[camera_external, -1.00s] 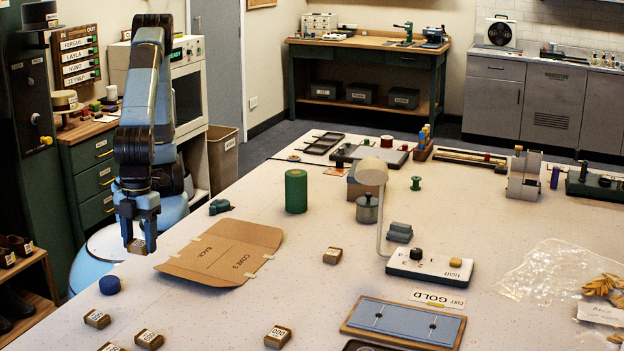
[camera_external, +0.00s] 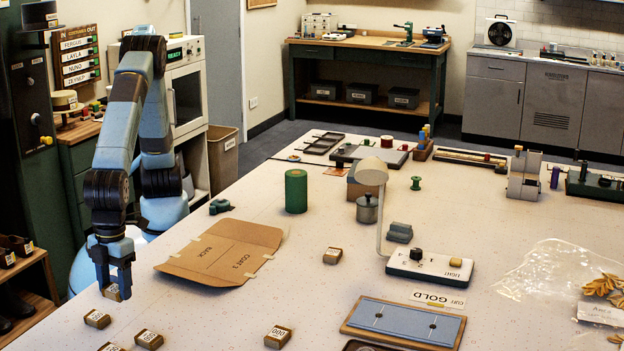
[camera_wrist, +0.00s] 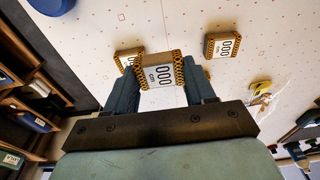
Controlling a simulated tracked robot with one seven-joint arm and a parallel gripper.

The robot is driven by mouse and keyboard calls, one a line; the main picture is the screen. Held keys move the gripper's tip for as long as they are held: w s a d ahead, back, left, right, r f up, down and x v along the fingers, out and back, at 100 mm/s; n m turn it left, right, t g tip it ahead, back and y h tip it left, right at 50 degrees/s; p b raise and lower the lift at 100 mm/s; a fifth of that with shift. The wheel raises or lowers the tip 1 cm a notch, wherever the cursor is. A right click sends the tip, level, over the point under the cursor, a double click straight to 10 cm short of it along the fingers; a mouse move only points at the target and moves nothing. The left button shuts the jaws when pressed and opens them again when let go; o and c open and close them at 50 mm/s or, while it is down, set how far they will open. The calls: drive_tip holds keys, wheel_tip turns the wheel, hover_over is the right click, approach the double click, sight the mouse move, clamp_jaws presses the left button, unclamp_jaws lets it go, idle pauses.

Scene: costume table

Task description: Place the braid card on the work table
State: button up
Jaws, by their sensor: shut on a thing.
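My gripper (camera_external: 114,285) is shut on a braid card (camera_external: 115,294), a small brown block-like card with a white label. In the wrist view the card (camera_wrist: 160,72) sits between the fingertips, with its label showing "000"-like marks and orange-black patterned sides. In the outside view my gripper is low at the left edge of the pale, speckled work table (camera_external: 225,315). Whether the card touches the tabletop cannot be told. Similar cards lie on the table: one (camera_external: 97,319) just in front, others (camera_external: 149,339), (camera_external: 278,337) and (camera_external: 332,256) farther right.
A flat cardboard piece (camera_external: 222,252) marked "COAT 3 BACK" lies right of my gripper. A green cylinder (camera_external: 296,191) and a lamp (camera_external: 430,266) stand beyond. A blue round thing (camera_wrist: 50,4) shows in the wrist view. Clear tabletop lies at the front middle.

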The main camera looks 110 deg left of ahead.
hover_over(122, 334)
drive_tip(key=f, duration=0.4)
drive_tip(key=shift+a+f, duration=0.1)
drive_tip(key=shift+a, duration=0.15)
drive_tip(key=shift+f, duration=1.55)
drive_tip(key=shift+f, duration=0.1)
drive_tip(key=o, duration=0.7)
drive_tip(key=shift+o, duration=0.2)
drive_tip(key=r, duration=0.4)
drive_tip(key=a+r, duration=0.1)
drive_tip(key=r, duration=0.7)
drive_tip(key=shift+a+r, duration=0.1)
drive_tip(key=shift+a, duration=0.1)
